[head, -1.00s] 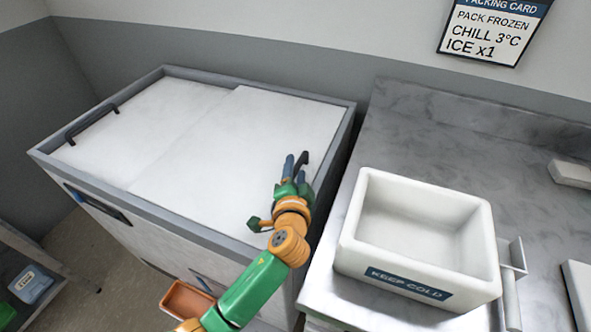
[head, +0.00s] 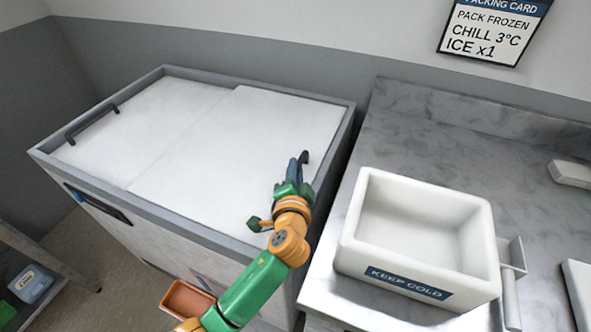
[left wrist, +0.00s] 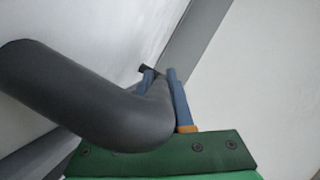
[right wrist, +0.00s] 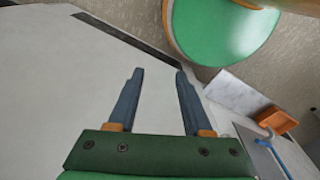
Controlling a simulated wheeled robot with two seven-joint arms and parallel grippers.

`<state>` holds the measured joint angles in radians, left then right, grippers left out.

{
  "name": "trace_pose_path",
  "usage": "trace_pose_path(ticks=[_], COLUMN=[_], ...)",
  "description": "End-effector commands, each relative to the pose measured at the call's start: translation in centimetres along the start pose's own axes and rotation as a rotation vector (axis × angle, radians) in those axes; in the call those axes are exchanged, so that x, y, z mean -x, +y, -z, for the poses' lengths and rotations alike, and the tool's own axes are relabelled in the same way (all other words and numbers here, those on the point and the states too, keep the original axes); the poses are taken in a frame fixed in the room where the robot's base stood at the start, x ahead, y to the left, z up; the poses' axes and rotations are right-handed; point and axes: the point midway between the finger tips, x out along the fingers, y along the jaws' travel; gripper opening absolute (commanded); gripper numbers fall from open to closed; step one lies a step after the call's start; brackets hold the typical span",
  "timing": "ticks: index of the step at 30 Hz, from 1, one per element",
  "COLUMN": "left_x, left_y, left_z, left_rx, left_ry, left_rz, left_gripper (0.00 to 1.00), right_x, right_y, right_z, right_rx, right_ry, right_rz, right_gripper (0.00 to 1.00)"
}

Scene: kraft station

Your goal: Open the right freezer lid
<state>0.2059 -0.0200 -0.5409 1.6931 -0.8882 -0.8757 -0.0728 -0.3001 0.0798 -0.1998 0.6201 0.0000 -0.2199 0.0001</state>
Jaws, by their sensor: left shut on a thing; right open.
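The freezer (head: 205,235) stands at the left in the head view, with two flat white lids in a grey frame. The right lid (head: 235,140) lies flat and shut, its edge overlapping the left lid (head: 150,120). My left gripper (head: 297,172) is at the right lid's right side, shut on its dark handle (head: 305,156). In the left wrist view the thick dark handle (left wrist: 85,95) passes between the blue fingers (left wrist: 165,95) and hides part of them. My right gripper (right wrist: 155,95) is open and empty in the right wrist view, facing a pale panel.
A white box (head: 415,235) marked KEEP COLD stands on the grey counter (head: 400,130) right of the freezer. An orange bin (head: 188,300) is low in front of the freezer. The left lid has its own dark handle (head: 90,124) at the far left.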

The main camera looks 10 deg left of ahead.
Motion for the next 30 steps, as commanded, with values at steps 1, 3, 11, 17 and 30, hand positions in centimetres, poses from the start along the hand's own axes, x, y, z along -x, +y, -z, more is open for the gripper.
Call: trace_pose_path(ticks=[1, 3, 11, 17, 30], left_x=[0.0, 0.0, 0.0, 0.0, -0.5], left_y=[0.1, 0.1, 0.1, 0.1, -1.1], left_z=[0.0, 0.0, 0.0, 0.0, -1.4], left_rx=[0.0, 0.0, 0.0, 0.0, -0.002], left_ry=[0.0, 0.0, -0.001, -0.001, -0.003], left_rz=[-0.002, -0.002, -0.002, -0.002, 0.0], left_gripper=[0.0, 0.0, 0.0, 0.0, 0.0], right_x=[0.0, 0.0, 0.0, 0.0, 0.7], right_y=[0.0, 0.0, 0.1, 0.1, 0.1], right_z=[0.0, 0.0, 0.0, 0.0, 0.1], right_rx=[0.0, 0.0, 0.0, 0.0, 0.001], right_ry=[0.0, 0.0, 0.0, 0.0, 0.0], right_rz=[0.0, 0.0, -0.001, -0.001, -0.001], right_gripper=[0.5, 0.5, 0.5, 0.5, 0.5])
